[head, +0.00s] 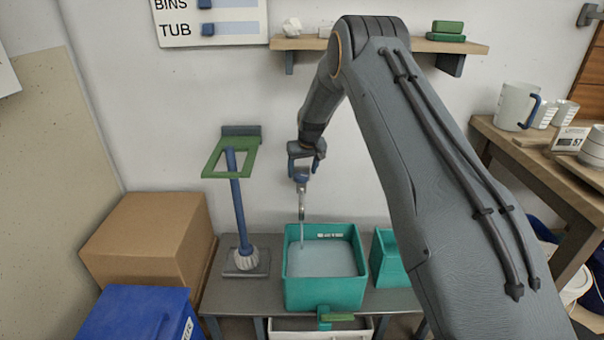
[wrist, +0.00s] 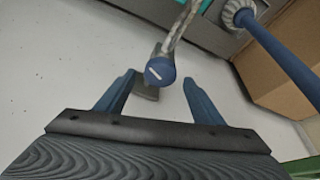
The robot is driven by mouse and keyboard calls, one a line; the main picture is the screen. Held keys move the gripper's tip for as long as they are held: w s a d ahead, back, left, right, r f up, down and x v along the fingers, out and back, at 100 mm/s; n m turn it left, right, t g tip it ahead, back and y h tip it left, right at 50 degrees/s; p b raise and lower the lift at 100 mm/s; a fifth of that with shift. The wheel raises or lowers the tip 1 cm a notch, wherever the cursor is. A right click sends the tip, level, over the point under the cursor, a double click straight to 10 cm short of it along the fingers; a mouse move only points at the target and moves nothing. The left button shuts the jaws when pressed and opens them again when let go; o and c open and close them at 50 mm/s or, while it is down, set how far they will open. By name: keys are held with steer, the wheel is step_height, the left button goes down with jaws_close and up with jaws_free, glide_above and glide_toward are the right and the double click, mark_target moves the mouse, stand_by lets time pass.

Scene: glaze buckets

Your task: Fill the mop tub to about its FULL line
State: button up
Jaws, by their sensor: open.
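The teal mop tub (head: 325,297) stands on the grey bench below a metal tap (head: 302,205). It holds pale water, with the surface below a small white marking (head: 329,235) on its inner back wall; the marking is too small to read. A thin stream runs from the spout into the tub. My gripper (head: 304,162) is above the tub at the tap's blue knob (head: 301,179). In the wrist view the knob (wrist: 160,72) lies between my open blue fingers (wrist: 158,88), with a gap on both sides.
A smaller teal container (head: 386,262) is close on the right. A cardboard box (head: 150,240) and blue bin (head: 135,312) are at left. A wooden table (head: 535,155) with mugs is at right.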

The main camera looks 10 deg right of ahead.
steer(key=shift+v, duration=2.95)
